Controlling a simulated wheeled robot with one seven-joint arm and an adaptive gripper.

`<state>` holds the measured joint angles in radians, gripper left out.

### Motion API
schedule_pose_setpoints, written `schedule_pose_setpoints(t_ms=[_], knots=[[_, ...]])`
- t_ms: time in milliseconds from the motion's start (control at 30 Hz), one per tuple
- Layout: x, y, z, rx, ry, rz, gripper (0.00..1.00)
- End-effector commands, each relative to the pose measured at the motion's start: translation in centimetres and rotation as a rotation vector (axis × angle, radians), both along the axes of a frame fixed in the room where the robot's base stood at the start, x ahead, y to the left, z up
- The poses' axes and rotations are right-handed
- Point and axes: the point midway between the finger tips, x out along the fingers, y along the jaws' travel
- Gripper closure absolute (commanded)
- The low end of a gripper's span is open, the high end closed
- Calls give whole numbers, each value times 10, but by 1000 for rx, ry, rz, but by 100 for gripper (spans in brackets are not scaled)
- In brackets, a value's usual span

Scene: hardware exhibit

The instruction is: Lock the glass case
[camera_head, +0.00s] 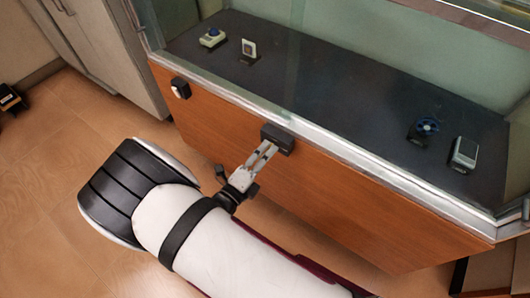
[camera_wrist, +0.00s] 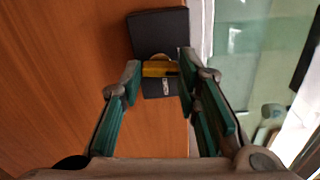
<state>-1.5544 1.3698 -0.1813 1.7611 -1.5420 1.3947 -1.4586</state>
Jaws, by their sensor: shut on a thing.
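The glass case (camera_head: 380,172) has a silver rim, glass panes and a wooden front. A black lock box (camera_head: 279,139) is fixed on the front just under the rim. My gripper (camera_head: 266,150) reaches up to this box. In the wrist view my gripper (camera_wrist: 159,74) is shut on a small yellow piece (camera_wrist: 160,69), perhaps a key. The piece sits against the black lock box (camera_wrist: 158,33), in front of a round brass-coloured part. Whether it is inserted or turned cannot be told.
A grey cabinet (camera_head: 100,45) stands at upper left.

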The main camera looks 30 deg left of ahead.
Motion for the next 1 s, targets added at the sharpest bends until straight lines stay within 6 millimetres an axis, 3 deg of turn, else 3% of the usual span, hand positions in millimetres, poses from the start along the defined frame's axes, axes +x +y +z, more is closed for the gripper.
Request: schedule_pose_setpoints(t_ms=[300, 867, 900, 967, 1000], knots=[[-2, 1, -1, -122, 13, 3, 98], [-2, 1, -2, -147, 16, 5, 98], [-2, 1, -2, -147, 16, 5, 61], [-2, 1, -1, -146, 16, 5, 50], [-2, 1, -1, -146, 15, 3, 50]])
